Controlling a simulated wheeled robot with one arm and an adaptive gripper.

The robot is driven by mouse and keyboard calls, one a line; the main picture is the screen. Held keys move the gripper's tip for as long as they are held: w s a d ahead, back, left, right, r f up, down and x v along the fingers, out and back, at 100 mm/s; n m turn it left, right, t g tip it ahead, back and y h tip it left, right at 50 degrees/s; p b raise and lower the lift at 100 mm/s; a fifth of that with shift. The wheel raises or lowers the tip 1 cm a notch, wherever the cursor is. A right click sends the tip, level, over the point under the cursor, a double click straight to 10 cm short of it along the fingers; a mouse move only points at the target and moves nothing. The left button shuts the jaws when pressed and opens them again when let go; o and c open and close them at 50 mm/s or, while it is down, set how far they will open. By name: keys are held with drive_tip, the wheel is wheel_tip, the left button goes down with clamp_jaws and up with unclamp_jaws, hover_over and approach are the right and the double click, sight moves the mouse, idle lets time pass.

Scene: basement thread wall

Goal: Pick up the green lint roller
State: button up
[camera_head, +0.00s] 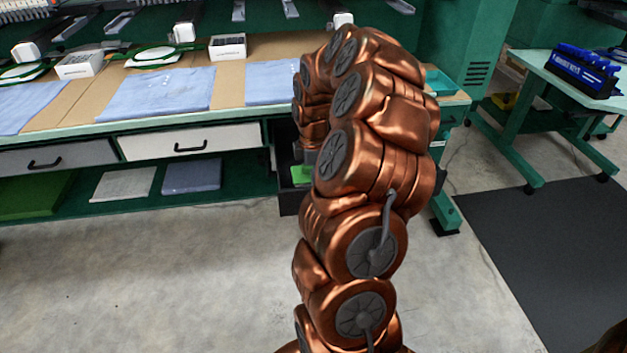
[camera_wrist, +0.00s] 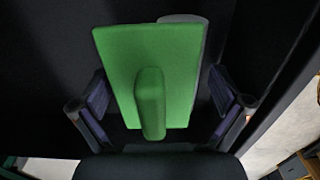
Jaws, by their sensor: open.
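The green lint roller (camera_wrist: 185,75) fills the middle of the wrist view, a flat green plate with a raised green handle facing the camera. A green patch that looks like the same thing (camera_head: 301,174) shows in the head view beside my arm, at the bench front. My gripper (camera_wrist: 160,103) is open, with one finger to the left and one to the right of the roller. I see gaps between the fingers and the handle. In the head view my arm hides most of the gripper.
The roller lies over a dark surface with raised edges, perhaps an open drawer (camera_head: 289,201). A pale rounded thing (camera_wrist: 184,18) is partly hidden behind it. The bench (camera_head: 110,128) carries blue cloths (camera_head: 170,92) and white boxes (camera_head: 228,46). The floor (camera_head: 150,280) in front is clear.

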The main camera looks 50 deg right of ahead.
drive_tip(key=c, duration=1.1)
drive_tip(key=shift+r, duration=0.15)
wheel_tip(320, 180, up, 10)
drive_tip(key=shift+f+p, duration=0.1)
drive_tip(key=shift+p, duration=0.5)
